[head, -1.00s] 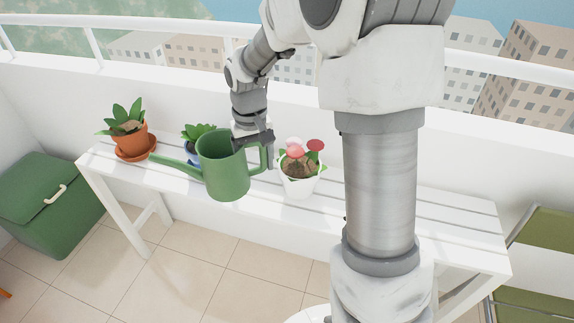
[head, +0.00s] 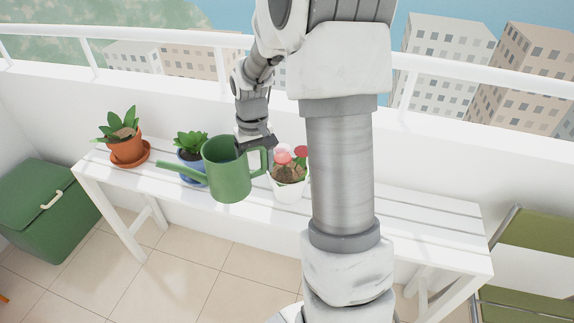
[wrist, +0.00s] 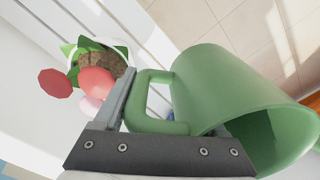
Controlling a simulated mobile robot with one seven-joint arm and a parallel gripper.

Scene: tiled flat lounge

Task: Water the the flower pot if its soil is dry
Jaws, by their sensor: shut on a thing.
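The flower pot is a white pot (head: 289,192) with pink and red flowers, standing on the white bench. Its soil (head: 290,175) looks brown; I cannot tell for sure whether it is dry. In the wrist view its brown soil (wrist: 108,68) and red flower (wrist: 56,83) show at upper left. My gripper (head: 262,145) is shut on the handle of the green watering can (head: 228,172), just left of the white pot. The can is roughly upright, its spout (head: 180,171) pointing left, away from the white pot. The can's handle (wrist: 145,105) shows in the wrist view.
A blue pot (head: 188,160) with a leafy plant stands behind the can's spout. A terracotta pot (head: 127,150) on a saucer is at the bench's (head: 430,222) left end. The bench's right part looks clear. A green box (head: 45,205) and a folding chair (head: 535,265) flank the bench.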

